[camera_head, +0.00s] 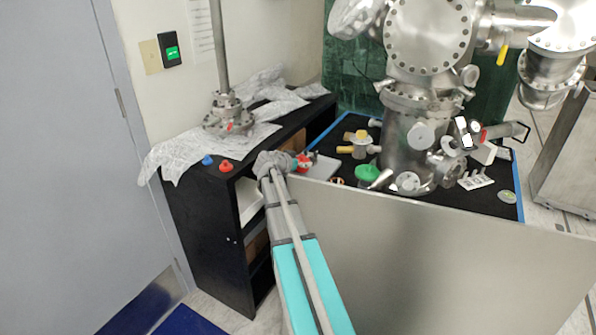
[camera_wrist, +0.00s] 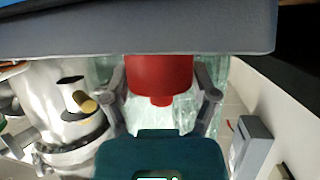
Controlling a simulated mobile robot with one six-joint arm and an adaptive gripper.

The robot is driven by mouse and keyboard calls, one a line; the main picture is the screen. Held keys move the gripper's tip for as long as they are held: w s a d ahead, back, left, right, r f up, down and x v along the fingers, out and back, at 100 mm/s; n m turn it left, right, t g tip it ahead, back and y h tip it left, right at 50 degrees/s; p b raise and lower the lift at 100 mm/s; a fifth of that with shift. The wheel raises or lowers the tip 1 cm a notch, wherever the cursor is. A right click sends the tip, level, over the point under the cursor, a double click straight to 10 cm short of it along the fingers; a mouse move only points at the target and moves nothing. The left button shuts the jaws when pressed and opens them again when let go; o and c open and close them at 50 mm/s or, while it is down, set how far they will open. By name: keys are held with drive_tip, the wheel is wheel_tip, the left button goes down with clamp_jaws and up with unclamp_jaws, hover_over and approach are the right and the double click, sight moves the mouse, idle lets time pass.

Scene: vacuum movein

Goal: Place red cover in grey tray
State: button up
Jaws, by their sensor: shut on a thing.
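The red cover (camera_wrist: 160,75) sits between the two fingers of my gripper (camera_wrist: 162,98) in the wrist view; the gripper is shut on it. Its upper part is cut off by a broad grey slab across the top. In the head view, the red cover (camera_head: 304,161) shows at the end of my arm, just above the metal panel's edge; the fingers are mostly hidden there. A pale grey, flat piece that looks like the grey tray (camera_head: 325,166) lies just right of the cover. I cannot tell whether they touch.
A red cap (camera_head: 226,166) and a blue cap (camera_head: 207,160) stand on the black shelf (camera_head: 205,215) at left. Steel chamber parts (camera_head: 425,85) rise at right. A green cap (camera_head: 367,173) and small fittings lie on the black top. A metal panel (camera_head: 440,265) fills the front.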

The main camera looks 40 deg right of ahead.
drive_tip(key=shift+f+b, duration=0.45)
drive_tip(key=shift+f, duration=0.3)
drive_tip(key=shift+f, duration=0.1)
drive_tip(key=o, duration=0.8)
drive_tip(key=shift+r, duration=0.25)
drive_tip(key=p+v, duration=0.4)
drive_tip(key=v, duration=0.8)
drive_tip(key=shift+p, duration=0.35)
drive_tip(key=shift+f, duration=0.15)
